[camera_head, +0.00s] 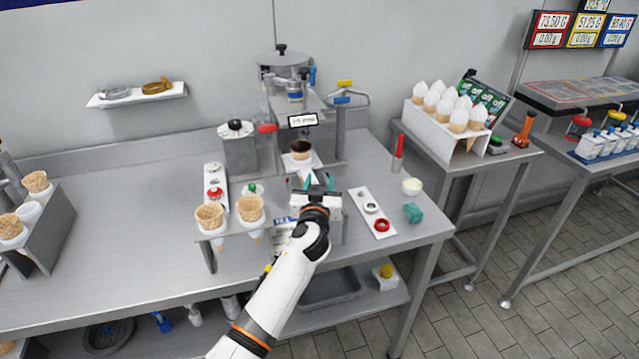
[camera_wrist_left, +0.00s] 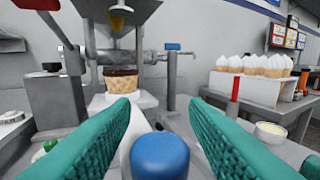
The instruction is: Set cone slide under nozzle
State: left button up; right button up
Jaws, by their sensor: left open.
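A waffle cone with a dark brown rim (camera_head: 300,147) stands in a white slide (camera_head: 314,161) at the front of the steel machine (camera_head: 290,100). A blue knob (camera_wrist_left: 160,156) shows between the teal fingers of my left gripper (camera_wrist_left: 162,118). That gripper (camera_head: 318,183) is open in front of the cone, with the knob apart from both fingers. My right gripper is out of view.
Two waffle cones (camera_head: 210,215) stand in a steel holder left of my arm.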

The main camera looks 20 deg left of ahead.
aim_at(315, 182)
pick_arm(q)
grip_shut()
jog(key=shift+w+a+f+b, duration=0.1)
jog(key=shift+w+a+b, duration=0.1)
jog(key=shift+b, duration=0.1)
jog(key=shift+w+a+b, duration=0.35)
jog(key=shift+w+b, duration=0.1)
jog(key=shift+w, duration=0.1)
jog(key=shift+w+a+b, duration=0.3)
jog(key=shift+w+b, duration=0.1)
jog(key=shift+w, duration=0.1)
jog(key=shift+w+a, duration=0.25)
jog(key=shift+w, duration=0.05)
jog(key=shift+r, duration=0.3)
jog(key=shift+c, duration=1.1)
grip_release()
jog(key=shift+o, duration=1.1)
jog(key=shift+w+f, duration=0.15)
